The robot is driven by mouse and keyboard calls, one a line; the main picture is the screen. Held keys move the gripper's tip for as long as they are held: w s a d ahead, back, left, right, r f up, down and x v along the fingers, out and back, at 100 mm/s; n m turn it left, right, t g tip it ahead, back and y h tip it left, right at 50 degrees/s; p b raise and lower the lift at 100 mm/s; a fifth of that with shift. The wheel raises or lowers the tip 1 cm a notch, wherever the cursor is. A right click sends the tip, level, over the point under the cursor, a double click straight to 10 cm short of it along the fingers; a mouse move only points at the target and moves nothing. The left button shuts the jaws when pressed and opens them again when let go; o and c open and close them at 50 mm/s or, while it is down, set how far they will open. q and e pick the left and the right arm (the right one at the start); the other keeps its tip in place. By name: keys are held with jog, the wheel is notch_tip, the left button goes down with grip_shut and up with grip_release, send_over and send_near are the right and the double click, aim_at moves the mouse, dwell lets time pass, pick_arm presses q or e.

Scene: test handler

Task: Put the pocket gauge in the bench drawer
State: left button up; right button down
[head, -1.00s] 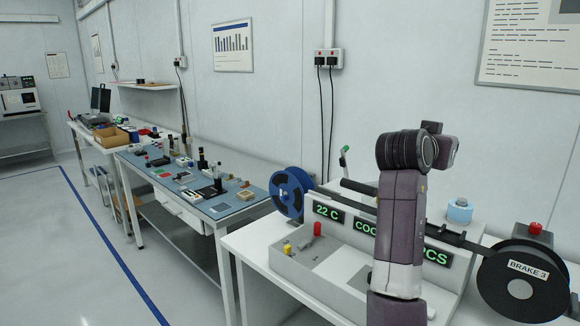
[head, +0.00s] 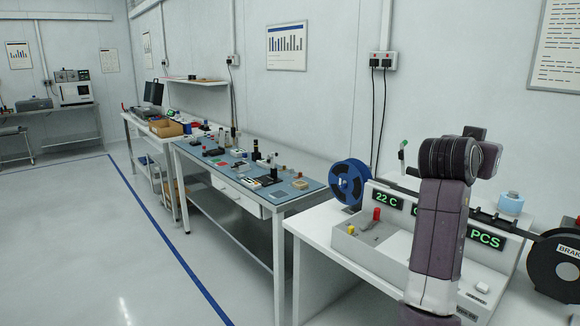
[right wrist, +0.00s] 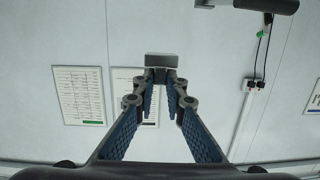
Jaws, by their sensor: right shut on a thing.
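My right gripper (right wrist: 162,85) shows in the right wrist view, its two blue-padded fingers closed on a small dark grey block at their tips. This block (right wrist: 162,60) is probably the pocket gauge; its face cannot be made out. The gripper is held up with only wall behind it, away from any surface. The bench drawer (head: 237,196) has a white front under the blue-topped bench (head: 312,187), in the middle of the head view. It looks shut, but is small at this distance. My left gripper is in neither view.
The blue bench top carries several small tools and parts. A white machine with green displays (head: 388,200), a blue reel (head: 350,182) and a black reel (head: 562,262) stands at the right. Clear floor (head: 100,250) lies left of the benches, with a blue line along it.

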jog(key=shift+w+d+f+y, duration=0.1)
jog(key=shift+d+f+y, duration=0.05)
jog(key=shift+f, duration=0.35)
jog(key=shift+d+f+y, duration=0.15)
jog(key=shift+f, duration=0.3)
jog(key=shift+f+n+t, duration=0.25)
jog(key=shift+n+t, duration=0.05)
jog(key=shift+n, duration=0.1)
jog(key=s+a+f+n+g+y, duration=0.1)
jog(key=s+a+f+n+y, duration=0.8)
jog(key=s+a+f+y, duration=0.2)
jog(key=s+a+f+n+g+y, duration=0.1)
jog(key=s+a+f+n+y, duration=0.9)
jog(key=s+f+y, duration=0.3)
jog(key=s+a+f, duration=0.1)
jog(key=s+f, duration=0.2)
jog(key=f, duration=0.1)
jog(key=shift+a+f+n+g+y, duration=0.15)
jog(key=shift+a+n+g+y, duration=0.1)
jog(key=shift+n+g+y, duration=0.05)
